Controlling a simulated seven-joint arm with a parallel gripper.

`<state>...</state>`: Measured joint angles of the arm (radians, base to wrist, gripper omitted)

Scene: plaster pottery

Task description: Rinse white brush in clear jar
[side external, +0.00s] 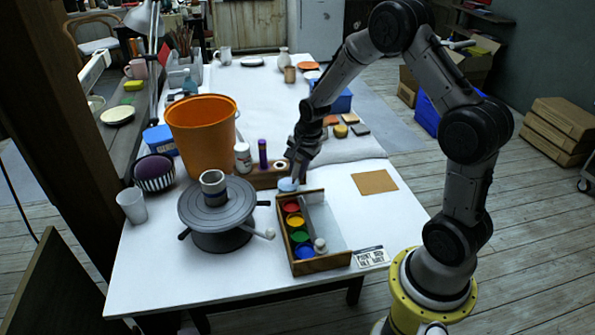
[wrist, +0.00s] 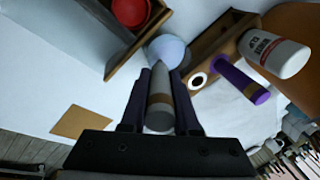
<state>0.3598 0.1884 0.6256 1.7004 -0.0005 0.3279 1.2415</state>
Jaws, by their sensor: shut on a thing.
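My gripper (side external: 296,172) points down over the near part of the white table, just above the clear jar (side external: 288,185). In the wrist view its two fingers (wrist: 162,78) are closed around a brush (wrist: 160,114) with a pale grey handle and a tan band. The brush points away from the wrist, toward the jar, which shows as a rounded bluish-white shape (wrist: 167,49). The brush's tip overlaps the jar in the wrist view. I cannot tell whether the tip is inside it.
The wooden paint box (side external: 310,268) stands close in front of the jar. An orange bucket (side external: 200,140) and a grey turntable (side external: 216,208) are left. Table right of the box is mostly clear.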

